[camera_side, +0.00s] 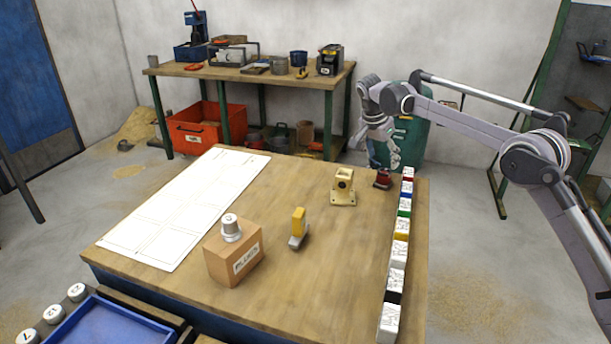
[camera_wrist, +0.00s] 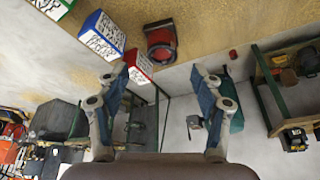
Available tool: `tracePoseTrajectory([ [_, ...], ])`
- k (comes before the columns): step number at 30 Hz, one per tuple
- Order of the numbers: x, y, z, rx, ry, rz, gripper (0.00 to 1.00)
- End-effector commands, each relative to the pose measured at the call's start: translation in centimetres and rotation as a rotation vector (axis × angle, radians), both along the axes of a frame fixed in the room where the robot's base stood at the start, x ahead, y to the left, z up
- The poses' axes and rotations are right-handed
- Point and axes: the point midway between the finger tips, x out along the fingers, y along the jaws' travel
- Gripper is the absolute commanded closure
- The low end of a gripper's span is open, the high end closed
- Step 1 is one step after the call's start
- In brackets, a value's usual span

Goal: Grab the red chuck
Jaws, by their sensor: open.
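The red chuck (camera_side: 382,180) stands at the table's far right corner, beside the end of the row of white boxes. In the wrist view the chuck (camera_wrist: 161,52) is a red block with a dark round face, just beyond and roughly centred between my fingertips. My gripper (camera_side: 385,158) hangs right above the chuck in the side view and partly covers it. In the wrist view my gripper (camera_wrist: 159,72) has its two fingers spread wide with nothing between them. I cannot tell whether a finger touches the chuck.
A row of white boxes with coloured bands (camera_side: 400,229) runs along the table's right edge, close to the chuck. A cream bracket (camera_side: 343,188) stands to its left. A yellow-handled tool (camera_side: 298,228), a cardboard box (camera_side: 233,252) and a white sheet (camera_side: 180,213) lie farther off on the wooden table (camera_side: 335,275).

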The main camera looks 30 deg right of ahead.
Motion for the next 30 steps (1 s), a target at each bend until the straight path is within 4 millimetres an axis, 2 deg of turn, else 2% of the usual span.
tracePoseTrajectory([
  [3, 0.2, -0.6, -1.4, 0.0, 0.0, 0.0, 0.33],
  [11, 0.3, -1.0, -2.6, 0.001, 0.0, 0.002, 0.33],
  [21, 1.0, -2.7, -6.4, 0.001, 0.0, 0.001, 0.33],
  [29, 1.0, -2.8, -6.7, 0.001, 0.0, 0.002, 0.33],
  [30, 1.0, -2.8, -6.7, 0.001, 0.0, 0.002, 0.45],
])
